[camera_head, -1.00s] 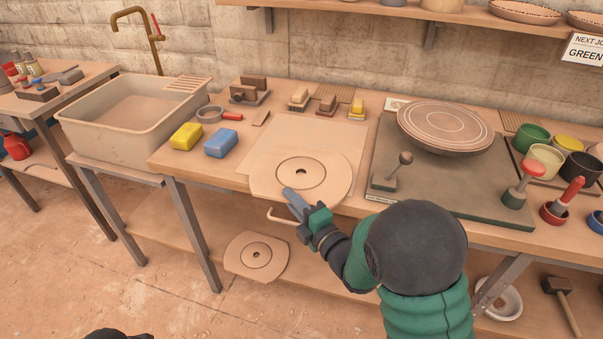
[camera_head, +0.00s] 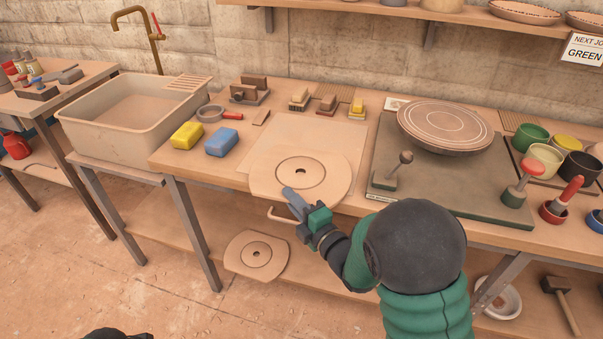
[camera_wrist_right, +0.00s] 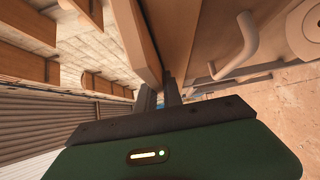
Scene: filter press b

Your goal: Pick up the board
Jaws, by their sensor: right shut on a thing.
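The board (camera_head: 327,180) is a flat, round, tan disc with a dark ring and a small centre hole. It lies at the front of the workbench, partly over a square pale sheet, and its near rim reaches the bench's front edge. My right gripper (camera_head: 290,194) is at the board's near rim, shut on it. In the right wrist view, the two dark fingers (camera_wrist_right: 160,92) stand on either side of a thin tan edge, with little gap showing. The board's underside is hidden in the head view. My left gripper is not visible.
A yellow sponge (camera_head: 186,136) and blue sponge (camera_head: 221,142) lie left of the board. A dark green slab (camera_head: 450,190) with a wheel disc (camera_head: 446,124) is right. A handle (camera_head: 283,218) projects under the bench edge.

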